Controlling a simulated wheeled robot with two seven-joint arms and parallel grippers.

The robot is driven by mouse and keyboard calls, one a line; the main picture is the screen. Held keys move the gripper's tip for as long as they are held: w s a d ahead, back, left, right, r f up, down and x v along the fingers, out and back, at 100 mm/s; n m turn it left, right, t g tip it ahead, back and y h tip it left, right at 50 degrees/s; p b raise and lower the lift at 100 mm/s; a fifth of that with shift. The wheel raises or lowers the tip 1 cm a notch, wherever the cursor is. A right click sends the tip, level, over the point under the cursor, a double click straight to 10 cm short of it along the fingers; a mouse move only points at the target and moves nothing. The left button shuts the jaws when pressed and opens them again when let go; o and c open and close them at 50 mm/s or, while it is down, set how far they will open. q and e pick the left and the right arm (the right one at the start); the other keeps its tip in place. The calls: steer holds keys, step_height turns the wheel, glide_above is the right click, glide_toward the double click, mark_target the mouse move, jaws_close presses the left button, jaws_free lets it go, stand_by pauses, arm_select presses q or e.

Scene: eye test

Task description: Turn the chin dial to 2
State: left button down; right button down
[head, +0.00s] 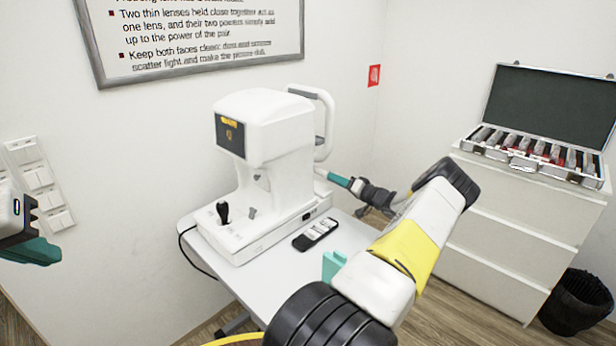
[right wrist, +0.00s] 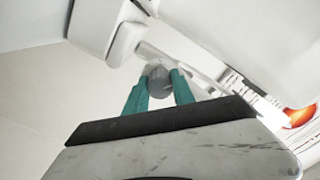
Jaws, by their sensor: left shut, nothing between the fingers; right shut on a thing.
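The chin dial, a grey rounded knob (right wrist: 158,82), shows in the right wrist view between the two teal fingers of my right gripper (right wrist: 159,88). The right gripper is shut on it. In the head view the right gripper (head: 338,179) reaches to the far right side of the white eye-test machine (head: 262,125), below its white curved frame (head: 325,120); the dial is hidden there. I cannot read any number on the dial. My left gripper (head: 40,250) is at the left edge of the head view, partly cut off, shut and empty, away from the machine.
The machine stands on a light table (head: 285,262) with a black handset (head: 315,234) and a teal object (head: 333,264). My right arm crosses above the table's right side. A white drawer cabinet (head: 500,225) with an open lens case (head: 535,150) and a black bin (head: 577,302) stand right.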

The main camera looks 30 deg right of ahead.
steer(key=shift+f, duration=0.1)
steer(key=c, duration=1.1)
jaws_free()
steer(key=shift+o, duration=0.2)
steer(key=shift+s, duration=0.1)
steer(key=v, duration=0.7)
steer(key=shift+s, duration=0.3)
steer(key=shift+d, duration=0.15)
